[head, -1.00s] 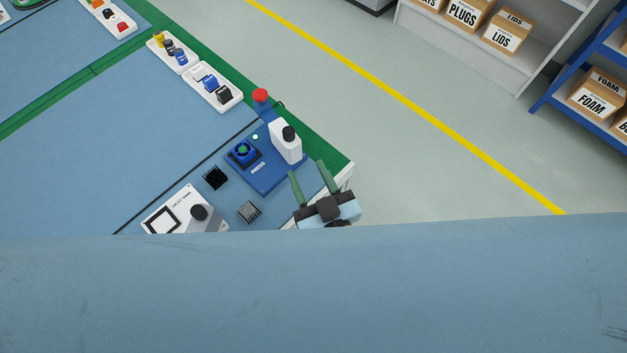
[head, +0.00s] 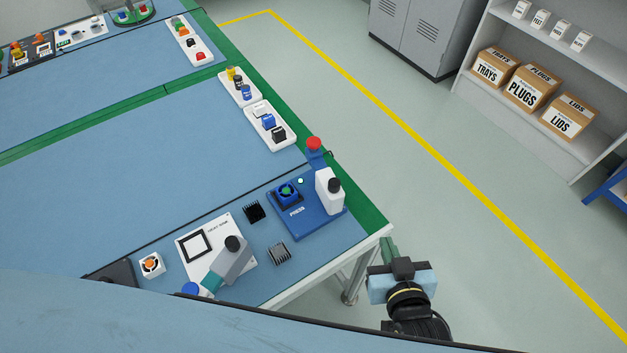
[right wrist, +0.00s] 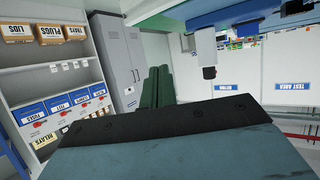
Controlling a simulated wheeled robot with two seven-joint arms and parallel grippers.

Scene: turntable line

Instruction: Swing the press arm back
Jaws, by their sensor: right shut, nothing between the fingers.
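The press is a blue base (head: 300,222) near the table's right corner, with a white post (head: 325,188) topped by a black cap. Its blue press arm (head: 316,160) points to the back from the post and ends in a red knob (head: 314,144). My right gripper (head: 388,246) is beyond the table's right edge, apart from the press. Its green fingers are together and empty in the right wrist view (right wrist: 156,86). My left gripper is not in view.
A white heat-sink station (head: 222,222) with a grey arm (head: 233,262) stands left of the press. Black (head: 254,211) and grey (head: 279,253) heat sinks lie between. A white parts tray (head: 270,127) is behind. Floor right of the table is clear up to shelves (head: 530,105).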

